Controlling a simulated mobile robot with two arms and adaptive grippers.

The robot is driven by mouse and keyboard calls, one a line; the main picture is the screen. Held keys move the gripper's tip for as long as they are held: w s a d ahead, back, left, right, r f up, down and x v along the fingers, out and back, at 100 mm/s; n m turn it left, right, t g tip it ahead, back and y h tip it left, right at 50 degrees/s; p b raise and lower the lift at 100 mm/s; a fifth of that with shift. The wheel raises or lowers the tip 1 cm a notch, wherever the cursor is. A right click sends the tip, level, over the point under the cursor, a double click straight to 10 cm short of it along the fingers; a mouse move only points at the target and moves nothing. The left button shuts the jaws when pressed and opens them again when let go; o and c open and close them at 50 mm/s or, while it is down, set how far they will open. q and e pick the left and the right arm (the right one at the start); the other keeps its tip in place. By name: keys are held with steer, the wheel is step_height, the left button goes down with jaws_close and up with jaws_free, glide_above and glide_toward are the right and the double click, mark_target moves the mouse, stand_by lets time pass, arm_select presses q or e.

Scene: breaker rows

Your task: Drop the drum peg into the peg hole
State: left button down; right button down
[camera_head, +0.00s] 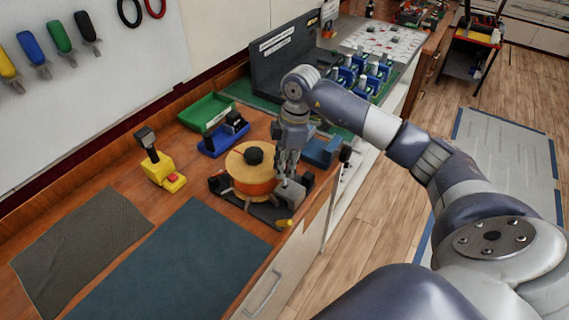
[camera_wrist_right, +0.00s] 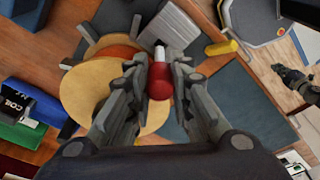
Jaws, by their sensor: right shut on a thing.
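My right gripper (camera_head: 287,168) is above the counter, beside the drum (camera_head: 262,188), a round yellow-orange spool with a black knob. In the right wrist view my right gripper (camera_wrist_right: 160,75) is shut on the drum peg (camera_wrist_right: 159,86), which is red with a white end. The white end points toward a grey block (camera_wrist_right: 175,24) beside the drum (camera_wrist_right: 82,95). The peg is apart from the drum, and its height over the block is hard to judge. The same grey block (camera_head: 290,193) shows in the head view. I cannot see the peg hole clearly. My left gripper is not recognisable in either view.
A yellow box with a lever (camera_head: 157,168) and a red button stands left of the drum. A yellow-handled tool (camera_head: 284,222) lies at the front edge. The dark mats (camera_head: 190,260) at front left are clear.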

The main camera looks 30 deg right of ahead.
steer(key=shift+f+b, duration=0.45)
steer(key=shift+f, duration=0.4)
steer(key=shift+r, duration=0.15)
steer(key=shift+r+p, duration=0.5)
steer(key=shift+p, duration=0.1)
steer(key=shift+p, duration=0.35)
stand_by(1.0)
steer(key=shift+f+b, duration=0.4)
steer(key=shift+f, duration=0.2)
steer(key=c, duration=1.4)
jaws_free()
steer(key=shift+o, duration=0.2)
